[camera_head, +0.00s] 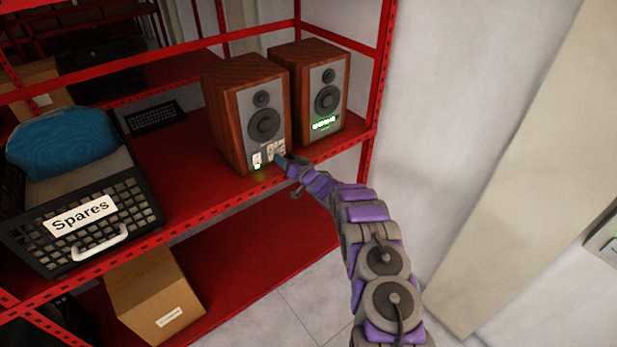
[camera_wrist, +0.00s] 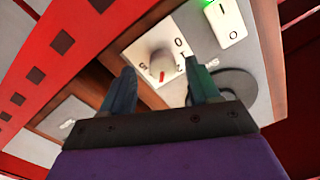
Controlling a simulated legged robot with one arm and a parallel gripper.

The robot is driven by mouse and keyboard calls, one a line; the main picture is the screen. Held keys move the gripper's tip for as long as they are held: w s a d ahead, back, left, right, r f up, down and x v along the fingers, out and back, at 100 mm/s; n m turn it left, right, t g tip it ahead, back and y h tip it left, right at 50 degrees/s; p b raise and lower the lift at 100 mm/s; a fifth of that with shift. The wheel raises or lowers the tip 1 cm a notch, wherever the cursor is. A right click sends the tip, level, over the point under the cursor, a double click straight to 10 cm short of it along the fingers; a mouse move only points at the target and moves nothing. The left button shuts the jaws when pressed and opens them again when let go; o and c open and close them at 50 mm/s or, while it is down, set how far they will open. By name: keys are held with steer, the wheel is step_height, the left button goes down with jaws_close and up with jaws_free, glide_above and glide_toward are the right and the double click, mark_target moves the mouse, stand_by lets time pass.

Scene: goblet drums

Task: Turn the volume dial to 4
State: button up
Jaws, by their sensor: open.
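In the wrist view the red mark points toward the picture's bottom. A "0" shows at the dial's upper right and other digits sit around it, partly hard to read. My gripper (camera_wrist: 160,68) is open, with one teal finger on each side of the dial. I cannot tell whether the fingers touch it. In the head view my gripper (camera_head: 282,160) is at the speaker's lower front and covers the dial.
A white switch (camera_wrist: 228,25) with a green light is beside the dial. A second speaker (camera_head: 328,98) with a green display stands to the right. A black "Spares" crate (camera_head: 130,215) is at the left on the red shelf (camera_head: 195,205). A cardboard box (camera_head: 150,290) sits below.

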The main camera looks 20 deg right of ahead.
steer(key=p+v, duration=0.2)
steer(key=v, duration=1.3)
steer(key=shift+s, duration=0.2)
steer(key=shift+d+f, duration=0.1)
steer(key=shift+f, duration=0.05)
